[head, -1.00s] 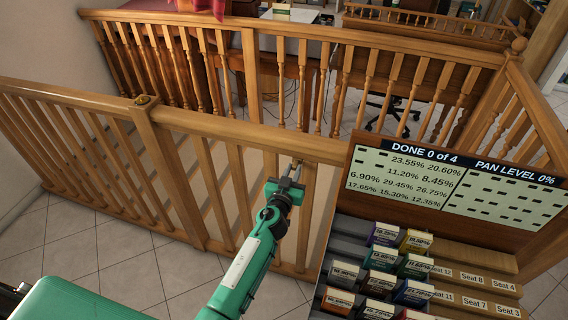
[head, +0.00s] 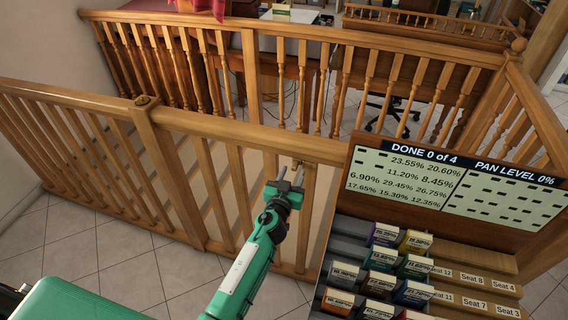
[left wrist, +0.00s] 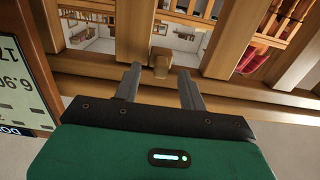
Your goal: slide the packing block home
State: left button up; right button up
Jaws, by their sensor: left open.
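A small wooden block (head: 300,163) sits at the top rail of the near wooden barrier, just beyond my left gripper (head: 291,175). I take it for the packing block. In the left wrist view the block (left wrist: 160,61) shows as a brown piece against the rail, between the tips of my left gripper (left wrist: 159,72). The two grey fingers are apart and nothing is clamped between them. I cannot tell whether they touch the block. My right gripper is out of view.
The near barrier's top rail (head: 230,131) runs across in front of my arm, with a brass knob (head: 143,100) on its post. A board (head: 455,180) with percentages stands right, above stepped shelves of labelled boxes (head: 384,234). Tiled floor (head: 125,282) shows below.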

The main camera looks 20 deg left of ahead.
pick_arm(q)
jog(key=shift+s, duration=1.95)
jog(key=s+a+f+g, duration=0.1)
jog(key=s+f+g, duration=0.2)
jog(key=s+f, duration=0.7)
jog(key=s+a+f+m+g, duration=0.1)
jog(key=s+f+g, duration=0.25)
jog(key=f, duration=1.15)
jog(key=s+a+f+g, duration=0.25)
jog(key=s+f, duration=0.55)
jog(key=f, duration=0.5)
jog(key=s+a+f+g, duration=0.2)
jog(key=s+f, duration=0.3)
jog(key=s, duration=0.6)
jog(key=s+a+f+g, duration=0.2)
jog(key=s+f, duration=0.3)
jog(key=s, duration=0.7)
jog(key=s+a+f+m+g, duration=0.1)
jog(key=s+f+g, duration=0.3)
jog(key=s, duration=0.7)
jog(key=shift+s+a+f+y, duration=0.3)
jog(key=shift+a+f, duration=0.35)
jog(key=shift+a, duration=0.1)
